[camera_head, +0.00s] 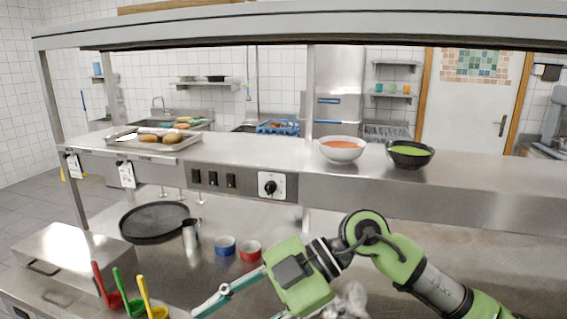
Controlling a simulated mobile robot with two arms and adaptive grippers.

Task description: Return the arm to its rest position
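My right arm comes in from the lower right, its green links bent over the lower steel counter (400,240). My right gripper (236,309) points to the lower left, in front of the red and blue bowls. One finger reaches out to the left and the other is partly cut off by the bottom edge. The fingers look spread apart, and I see nothing held between them. My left arm and gripper are not in view.
A blue bowl (225,245), a red bowl (250,250), a metal jug (190,237) and a black pan (154,221) stand on the counter. Red, green and yellow ladles (122,292) are at lower left. The shelf (250,150) above holds two soup bowls and a bun tray.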

